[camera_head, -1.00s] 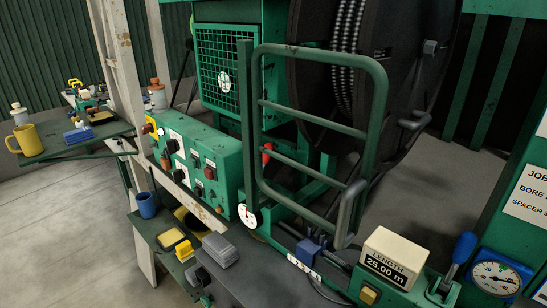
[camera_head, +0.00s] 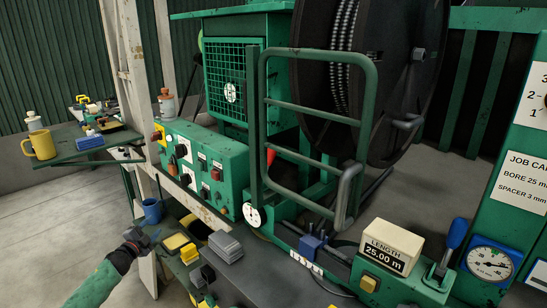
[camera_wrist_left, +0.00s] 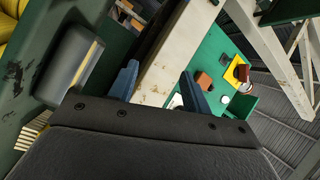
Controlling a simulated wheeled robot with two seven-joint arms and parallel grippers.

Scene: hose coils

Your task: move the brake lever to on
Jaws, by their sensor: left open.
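A lever with a blue grip (camera_head: 455,235) stands on the green base at the lower right in the head view, beside the length counter. A red grip (camera_head: 271,155) shows partly behind the guard frame near the drum. No readable label tells which one is the brake lever. My left gripper (camera_head: 152,238) is at the lower left, beside the blue cup, far from both. In the left wrist view its two blue fingers (camera_wrist_left: 160,88) are apart, with nothing seen held between them. My right gripper is not in view.
A tubular guard frame (camera_head: 320,110) stands before the black drum (camera_head: 400,90). A length counter (camera_head: 390,247) reads 25.00 m.

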